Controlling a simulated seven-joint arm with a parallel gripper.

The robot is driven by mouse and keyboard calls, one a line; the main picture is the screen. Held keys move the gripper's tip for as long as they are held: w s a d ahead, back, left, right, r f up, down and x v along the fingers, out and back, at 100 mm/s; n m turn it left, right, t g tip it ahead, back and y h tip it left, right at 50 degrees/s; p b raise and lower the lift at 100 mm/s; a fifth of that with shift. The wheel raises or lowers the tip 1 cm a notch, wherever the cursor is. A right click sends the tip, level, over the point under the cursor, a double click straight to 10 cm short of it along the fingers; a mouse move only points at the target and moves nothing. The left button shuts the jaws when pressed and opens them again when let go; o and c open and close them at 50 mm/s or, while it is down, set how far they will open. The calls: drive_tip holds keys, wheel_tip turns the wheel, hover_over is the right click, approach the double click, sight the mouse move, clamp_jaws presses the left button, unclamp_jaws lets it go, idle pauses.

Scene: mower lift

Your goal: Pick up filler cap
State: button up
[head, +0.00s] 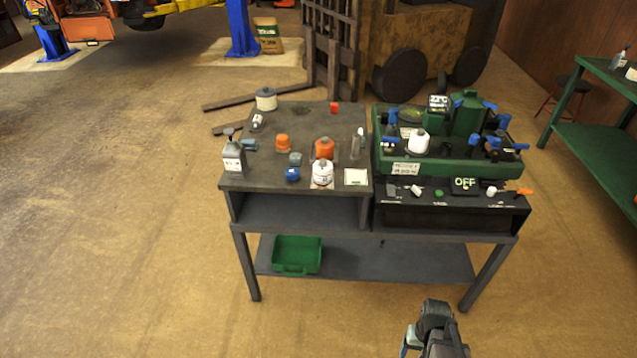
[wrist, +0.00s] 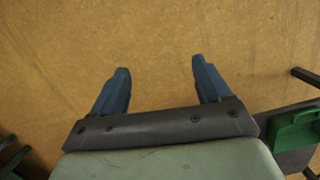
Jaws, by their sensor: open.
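My gripper (wrist: 160,64) is open and empty in the wrist view, its two blue fingers spread above bare tan floor. In the head view my arm shows at the bottom, in front of the workbench and well short of the things on it. I cannot tell for certain which thing is the filler cap. Small cap-like things on the bench's left top are a blue round piece (head: 292,174) near the front edge, an orange piece (head: 283,143) behind it and a dark grey-green piece (head: 295,159) between them.
The grey workbench (head: 257,180) also carries a grey bottle (head: 233,157), an orange jar (head: 324,148), a white jar (head: 322,173) and a cream container (head: 265,99). A green machine unit (head: 465,115) with blue levers stands right. A green bin (head: 297,256) sits on the lower shelf.

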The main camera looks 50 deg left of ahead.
drive_tip(key=w+a+r+n+t+y, duration=0.1)
drive_tip(key=w+a+r, duration=0.15)
drive_tip(key=a, duration=0.45)
drive_tip(key=w+a+r+n, duration=0.1)
drive_tip(key=a+r, duration=0.2)
drive_tip(key=a, duration=0.3)
wheel_tip(320, 180, up, 40)
drive_tip(key=n+t+y, duration=0.2)
drive_tip(key=n+y, duration=0.1)
drive_tip(key=n, duration=0.2)
hover_over(292, 171)
drive_tip(key=w+a+n+h, duration=0.1)
drive_tip(key=a, duration=0.1)
drive_tip(key=f+n, duration=0.1)
drive_tip(key=f, duration=0.3)
drive_tip(key=d+f+n+g+h, duration=0.1)
drive_tip(key=f, duration=0.4)
drive_tip(key=s+d+f, duration=0.1)
drive_tip(key=f, duration=0.4)
drive_tip(key=shift+d+n+h, duration=0.1)
drive_tip(key=shift+n+h, duration=0.3)
